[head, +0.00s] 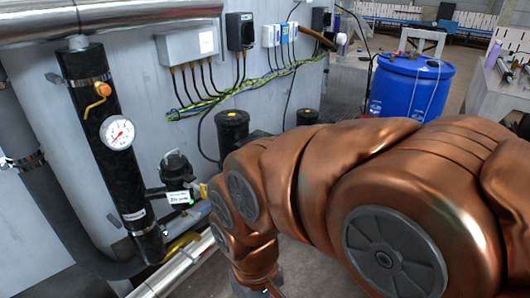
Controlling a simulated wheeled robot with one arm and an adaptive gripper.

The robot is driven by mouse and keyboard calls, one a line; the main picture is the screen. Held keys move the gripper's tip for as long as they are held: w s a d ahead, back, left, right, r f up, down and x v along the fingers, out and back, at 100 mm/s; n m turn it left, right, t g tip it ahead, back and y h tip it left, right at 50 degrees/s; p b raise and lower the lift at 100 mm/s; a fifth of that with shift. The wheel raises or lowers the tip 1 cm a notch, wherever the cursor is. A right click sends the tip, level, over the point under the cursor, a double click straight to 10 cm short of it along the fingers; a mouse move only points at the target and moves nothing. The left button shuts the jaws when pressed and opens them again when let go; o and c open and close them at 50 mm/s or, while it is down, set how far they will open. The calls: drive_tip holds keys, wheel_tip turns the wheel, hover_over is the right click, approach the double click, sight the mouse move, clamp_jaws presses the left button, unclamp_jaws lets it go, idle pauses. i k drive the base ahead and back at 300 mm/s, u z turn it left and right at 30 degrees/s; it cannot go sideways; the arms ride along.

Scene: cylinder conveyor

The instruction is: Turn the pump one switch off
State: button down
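Several boxes that may be switches hang on the grey wall panel: a black box (240,31), a small white and blue box (269,36), and more small boxes (288,32) to its right. I cannot read which belongs to pump one, nor any switch position. A black pump-like unit (178,172) with a white label sits lower on the panel. My copper-coloured arm fills the lower right and bends down to the bottom edge. The fingers of my gripper are below the frame. No part of my arm visibly touches the boxes.
A grey junction box (188,46) with cables is on the panel. A black pipe (106,150) carries a round gauge (117,132) and an orange-handled valve (100,92). A blue drum (410,88) stands at the back right. Silver pipes run along the top and bottom left.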

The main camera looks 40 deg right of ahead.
sight(250, 31)
drive_tip(key=z, duration=1.7)
drive_tip(key=i, duration=1.4)
drive_tip(key=u, duration=2.3)
